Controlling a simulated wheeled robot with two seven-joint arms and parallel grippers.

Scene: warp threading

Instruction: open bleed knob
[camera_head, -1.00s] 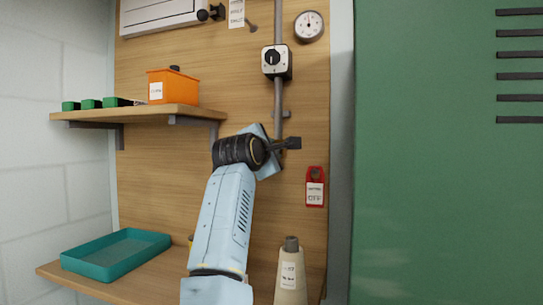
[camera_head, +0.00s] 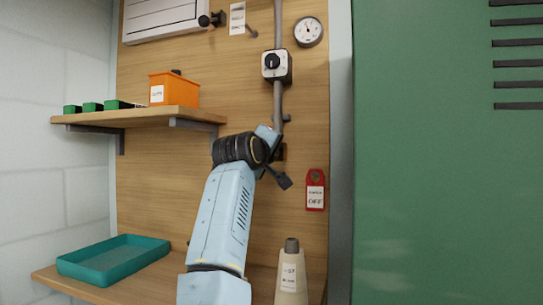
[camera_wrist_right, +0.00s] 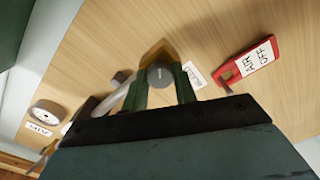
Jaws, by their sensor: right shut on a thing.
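The bleed knob (camera_wrist_right: 160,74) is a small grey round knob with a pale mark on its face, in front of a brass-coloured body (camera_wrist_right: 157,50) on the wooden panel. My right gripper (camera_wrist_right: 162,84) is shut on it, with one dark green finger on each side. In the head view my pale blue right arm reaches up to the lower end of the grey pipe (camera_head: 278,100), and my wrist hides the knob and the fingertips. My left gripper is not in view.
A red tag (camera_head: 315,190) hangs right of my wrist. A switch box (camera_head: 276,64) and gauge (camera_head: 308,32) are above. A thread cone (camera_head: 291,275) stands below, near my forearm. A shelf (camera_head: 140,117) with an orange bin (camera_head: 174,90) and a teal tray (camera_head: 113,260) are left.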

